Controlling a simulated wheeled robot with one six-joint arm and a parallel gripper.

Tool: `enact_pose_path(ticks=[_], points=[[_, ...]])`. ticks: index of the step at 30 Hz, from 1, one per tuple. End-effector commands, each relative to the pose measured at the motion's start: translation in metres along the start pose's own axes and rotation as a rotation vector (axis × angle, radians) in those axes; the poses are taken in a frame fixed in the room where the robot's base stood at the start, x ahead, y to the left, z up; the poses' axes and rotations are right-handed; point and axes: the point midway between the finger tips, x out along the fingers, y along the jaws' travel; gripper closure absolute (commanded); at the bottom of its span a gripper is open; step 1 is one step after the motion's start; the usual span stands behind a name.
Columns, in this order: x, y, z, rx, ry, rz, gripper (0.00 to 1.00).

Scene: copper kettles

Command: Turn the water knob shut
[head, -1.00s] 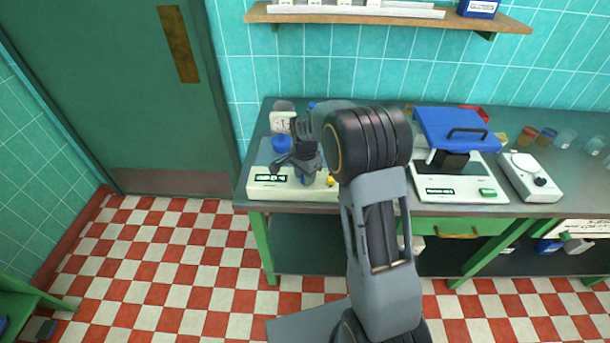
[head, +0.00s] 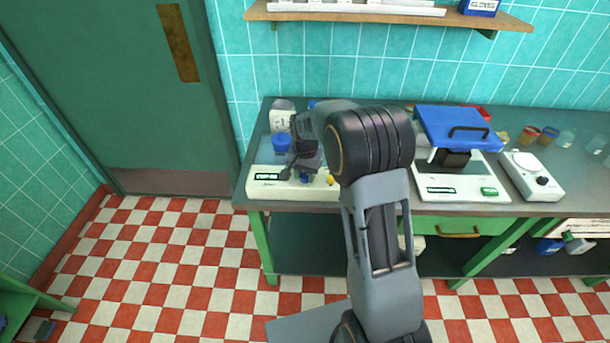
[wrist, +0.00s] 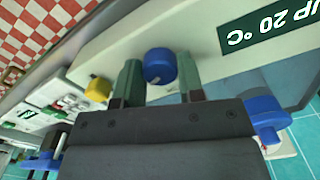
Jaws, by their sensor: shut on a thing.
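A blue knob (wrist: 160,67) sits on the pale front panel of a bench unit (head: 265,184). My gripper (wrist: 160,75) is shut on this knob, with one green-grey finger on each side of it. In the head view the knob (head: 304,178) shows as a small blue spot below my gripper (head: 301,170). A yellow knob (wrist: 98,88) is beside it on the same panel; it also shows in the head view (head: 331,180). The knob's marking, if any, cannot be read.
A blue-topped item (head: 281,143) and a pale bottle (head: 282,118) stand behind the panel. A white device with a blue lid (head: 452,128) and a white scale-like device (head: 530,175) stand to the right on the bench (head: 390,203). A shelf (head: 390,17) hangs above.

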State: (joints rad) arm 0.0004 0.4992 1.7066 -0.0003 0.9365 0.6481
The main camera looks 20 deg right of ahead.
Motion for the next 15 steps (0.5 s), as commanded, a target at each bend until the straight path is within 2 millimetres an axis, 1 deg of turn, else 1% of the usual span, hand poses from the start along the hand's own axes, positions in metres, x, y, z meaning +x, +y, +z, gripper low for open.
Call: enact_pose_path(ticks=[15], points=[[-0.0006,-0.0006,-0.0004,-0.489,0.003,-0.002,0.88]])
